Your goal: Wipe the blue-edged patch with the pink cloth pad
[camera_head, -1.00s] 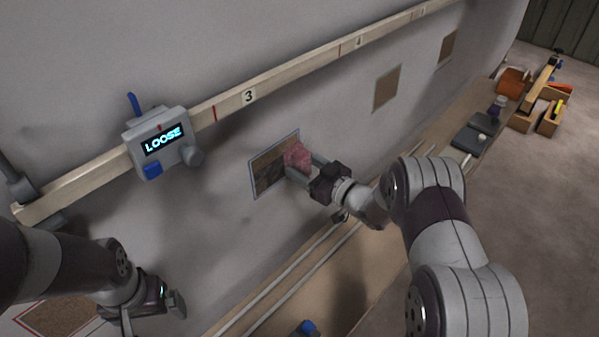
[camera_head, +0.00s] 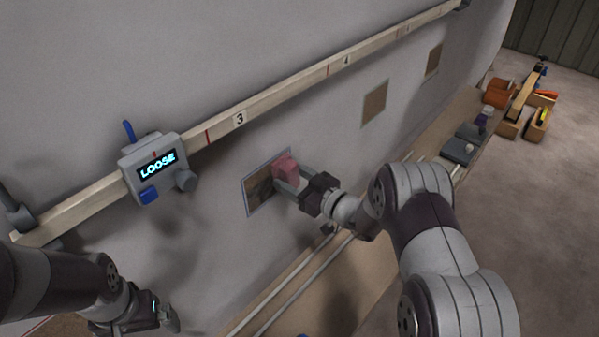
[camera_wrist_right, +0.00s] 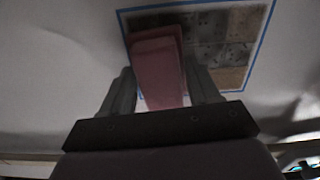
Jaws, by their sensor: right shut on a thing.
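The blue-edged patch (camera_head: 258,190) is on the grey wall below the wooden rail, dark and mottled inside its blue border. It also shows in the right wrist view (camera_wrist_right: 232,52), with a lighter tan area at its lower right. My right gripper (camera_head: 291,184) is shut on the pink cloth pad (camera_head: 285,167) and holds it at the upper right part of the patch. In the right wrist view the pad (camera_wrist_right: 158,68) covers part of the patch's left side; whether it touches the wall I cannot tell. My left gripper (camera_head: 168,316) is at the lower left, its fingers unclear.
A grey device reading LOOSE (camera_head: 157,165) is on the wooden rail (camera_head: 290,92) above left of the patch. Bare brown patches (camera_head: 374,103) lie further right on the wall. A ledge (camera_head: 340,290) runs below, with a dark grey item (camera_head: 458,150) and wooden boxes beyond.

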